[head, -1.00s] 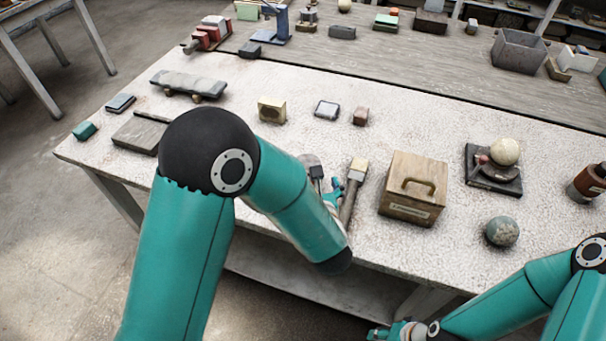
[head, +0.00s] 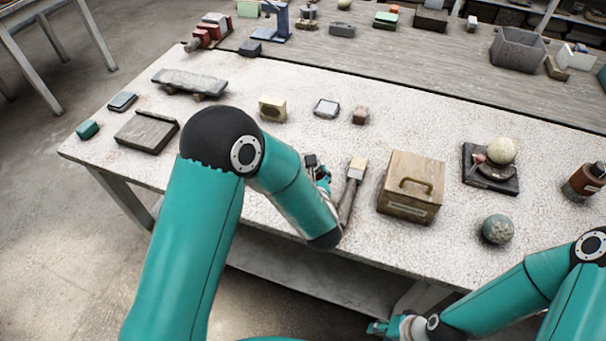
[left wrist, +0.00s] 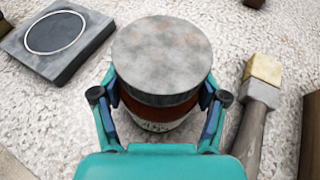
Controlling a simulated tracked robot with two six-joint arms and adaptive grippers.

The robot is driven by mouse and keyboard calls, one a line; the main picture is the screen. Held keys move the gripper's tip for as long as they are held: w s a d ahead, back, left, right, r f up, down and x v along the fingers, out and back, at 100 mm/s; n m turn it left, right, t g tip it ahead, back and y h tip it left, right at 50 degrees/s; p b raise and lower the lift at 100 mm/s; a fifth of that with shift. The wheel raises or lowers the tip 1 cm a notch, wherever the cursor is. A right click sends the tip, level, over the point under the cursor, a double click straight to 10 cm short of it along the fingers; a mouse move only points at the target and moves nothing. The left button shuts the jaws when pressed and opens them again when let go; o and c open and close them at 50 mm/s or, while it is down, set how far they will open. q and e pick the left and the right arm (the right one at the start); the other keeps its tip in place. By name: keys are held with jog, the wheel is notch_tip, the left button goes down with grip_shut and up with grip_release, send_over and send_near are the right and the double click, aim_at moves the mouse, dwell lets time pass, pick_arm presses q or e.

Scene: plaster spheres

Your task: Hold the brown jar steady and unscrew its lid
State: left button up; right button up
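The brown jar (left wrist: 160,108) stands upright on the pale bench in the left wrist view. It has a wide, flat, mottled grey lid (left wrist: 163,52), a red-brown band and a pale lower part. My left gripper (left wrist: 159,85) has one finger on each side of the jar below the lid's rim. The fingertips are partly hidden, so I cannot tell whether they touch it. In the head view my left arm hides most of that jar, and the left gripper (head: 322,175) shows only in part. My right gripper (head: 383,328) is low at the bottom edge, its opening unclear.
A sphere (head: 497,229), a black stand with a pale ball (head: 490,170) and another brown jar (head: 583,184) are farther right. A dark slab (left wrist: 58,42) lies left.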

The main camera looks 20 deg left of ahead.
pick_arm(q)
jog(key=shift+r, duration=0.1)
jog(key=c, duration=0.9)
jog(key=shift+w, duration=0.1)
